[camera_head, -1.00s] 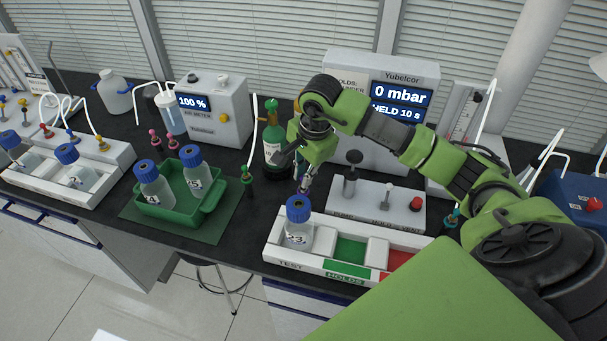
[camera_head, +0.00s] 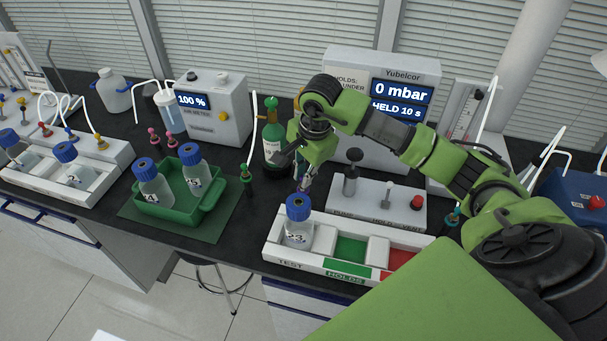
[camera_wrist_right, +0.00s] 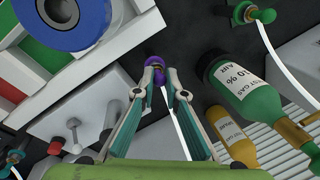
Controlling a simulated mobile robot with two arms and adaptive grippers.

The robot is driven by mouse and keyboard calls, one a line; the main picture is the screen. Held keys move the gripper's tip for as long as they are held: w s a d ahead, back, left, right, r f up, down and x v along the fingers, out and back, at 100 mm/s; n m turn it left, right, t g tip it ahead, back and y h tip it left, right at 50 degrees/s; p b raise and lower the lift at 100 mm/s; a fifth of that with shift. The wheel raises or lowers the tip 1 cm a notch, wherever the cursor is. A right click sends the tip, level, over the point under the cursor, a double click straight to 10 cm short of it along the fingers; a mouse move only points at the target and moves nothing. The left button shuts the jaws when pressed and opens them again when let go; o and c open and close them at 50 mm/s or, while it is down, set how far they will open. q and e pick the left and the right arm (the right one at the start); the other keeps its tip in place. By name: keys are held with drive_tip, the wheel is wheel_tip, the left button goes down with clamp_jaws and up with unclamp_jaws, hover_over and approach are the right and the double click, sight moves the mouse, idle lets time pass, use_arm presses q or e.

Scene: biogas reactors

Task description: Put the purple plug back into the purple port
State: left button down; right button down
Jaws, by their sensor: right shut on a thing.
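In the right wrist view, my right gripper (camera_wrist_right: 156,76) is shut on the purple plug (camera_wrist_right: 155,61), which shows between and just past the fingertips. A white tube appears just beyond the plug. In the head view, my right gripper (camera_head: 304,182) points down behind the blue-capped bottle 23 (camera_head: 298,236), and the plug is too small to make out clearly. The blue cap (camera_wrist_right: 75,18) of a bottle is at the upper left of the wrist view, apart from the plug. I cannot make out the purple port in either view. My left gripper is not in view.
Bottle 23 stands in the white test tray (camera_head: 287,264). Behind it are a grey valve block (camera_head: 377,205) and a green gas bottle (camera_head: 272,142). A green tray (camera_head: 180,214) with two bottles stands left. Bare black bench lies between the trays.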

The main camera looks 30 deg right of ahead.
drive_tip(key=c, duration=2)
unclamp_jaws()
drive_tip(key=r, duration=0.4)
drive_tip(key=s+r, duration=0.1)
drive_tip(key=r, duration=0.3)
drive_tip(key=s+r, duration=0.1)
drive_tip(key=r, duration=0.2)
drive_tip(key=shift+s+d+r, duration=0.1)
drive_tip(key=shift+s+r, duration=0.05)
drive_tip(key=shift+r, duration=0.25)
drive_tip(key=shift+f, duration=0.1)
